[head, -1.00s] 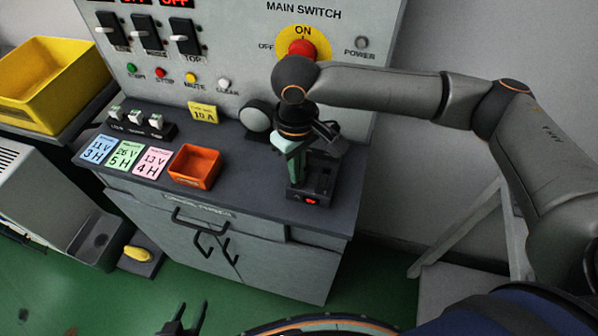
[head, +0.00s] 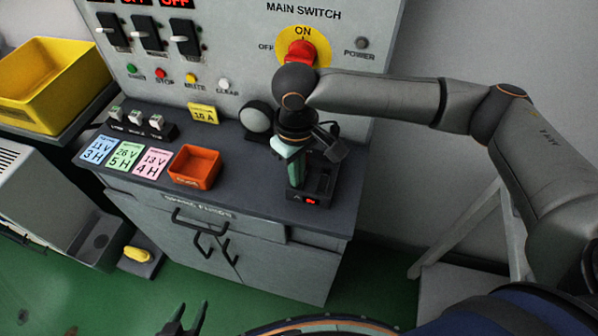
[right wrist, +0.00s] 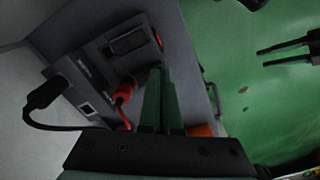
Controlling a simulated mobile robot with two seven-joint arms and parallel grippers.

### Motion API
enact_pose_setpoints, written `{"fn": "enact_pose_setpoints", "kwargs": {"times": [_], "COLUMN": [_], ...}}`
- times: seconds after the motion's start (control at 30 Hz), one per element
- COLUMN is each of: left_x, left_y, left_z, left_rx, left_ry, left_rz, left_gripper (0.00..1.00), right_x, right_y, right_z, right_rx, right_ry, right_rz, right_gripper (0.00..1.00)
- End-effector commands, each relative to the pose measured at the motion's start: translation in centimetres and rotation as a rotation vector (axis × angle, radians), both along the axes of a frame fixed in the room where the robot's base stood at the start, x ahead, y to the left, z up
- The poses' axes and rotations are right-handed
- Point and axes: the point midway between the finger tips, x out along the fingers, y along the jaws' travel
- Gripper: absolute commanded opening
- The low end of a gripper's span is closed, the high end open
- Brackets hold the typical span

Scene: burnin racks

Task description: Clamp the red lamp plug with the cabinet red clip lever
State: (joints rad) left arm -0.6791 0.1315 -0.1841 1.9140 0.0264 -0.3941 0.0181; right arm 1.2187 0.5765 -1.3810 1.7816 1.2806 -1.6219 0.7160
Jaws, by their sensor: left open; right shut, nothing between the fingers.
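My right gripper (head: 296,183) is shut and empty, pointing down at the small black device (head: 322,190) on the right end of the cabinet top. In the right wrist view its green fingers (right wrist: 159,72) lie together beside a red part (right wrist: 123,92) with a thin red piece trailing toward the gripper body. I cannot tell whether this red part is the lamp plug or the clip lever. It and the fingers look close but apart. In the head view the hand hides it. My left gripper (head: 183,320) is open and empty, low over the green floor.
A black connector (right wrist: 45,92) with a black cable sits beside the device. An orange tray (head: 212,166), coloured cards (head: 124,155) and a small switch box (head: 138,127) occupy the cabinet top (head: 258,196). The panel (head: 236,60) with a red main switch (head: 300,53) stands behind.

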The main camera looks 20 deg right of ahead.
Motion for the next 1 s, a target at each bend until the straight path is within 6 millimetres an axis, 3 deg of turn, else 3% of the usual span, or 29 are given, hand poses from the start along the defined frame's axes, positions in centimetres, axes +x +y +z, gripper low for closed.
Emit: {"fn": "enact_pose_setpoints", "kwargs": {"times": [0.43, 0.73, 1.0], "left_x": [0.0, 0.0, 0.0], "left_y": [0.0, 0.0, 0.0], "left_z": [3.7, 3.9, 3.8], "left_rx": [0.000, 0.000, 0.000], "left_ry": [0.000, -0.002, -0.001], "left_rz": [0.000, 0.000, 0.000], "left_gripper": [0.50, 0.50, 0.50], "right_x": [-0.1, -0.1, -0.1], "right_y": [0.0, 0.0, 0.0], "right_z": [2.7, 4.6, 4.8], "right_rx": [-0.002, -0.001, -0.001], "right_ry": [0.004, 0.002, 0.003], "right_rz": [0.000, 0.000, 0.000], "right_gripper": [0.00, 0.00, 0.00]}}
